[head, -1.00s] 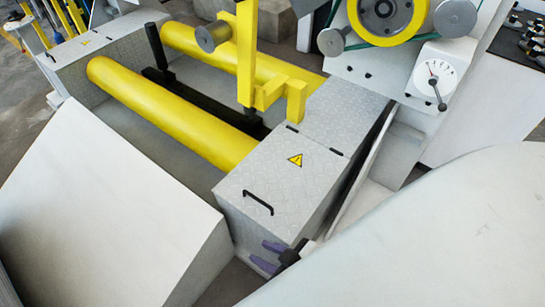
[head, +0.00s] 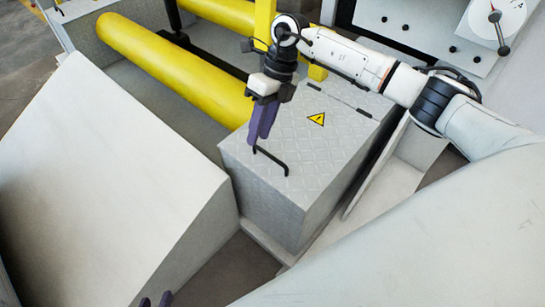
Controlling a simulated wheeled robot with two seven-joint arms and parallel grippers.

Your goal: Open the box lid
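The box (head: 315,190) has a grey diamond-plate lid with a yellow warning triangle (head: 317,119), a black handle (head: 275,160) near its front edge and dark hinges at the back. The lid is closed. My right gripper (head: 256,141) points down over the lid, its purple fingertips at the left end of the handle. Its two fingers overlap in this view, so I cannot tell their gap or whether they touch the handle. My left gripper (head: 156,300) shows only as two purple fingertips, apart, at the bottom edge, away from the box.
Yellow rollers (head: 175,65) lie behind and left of the box. A large white slanted panel (head: 110,190) stands to the left. A white machine panel with a dial (head: 496,17) stands at the back right. Dark floor shows in front of the box.

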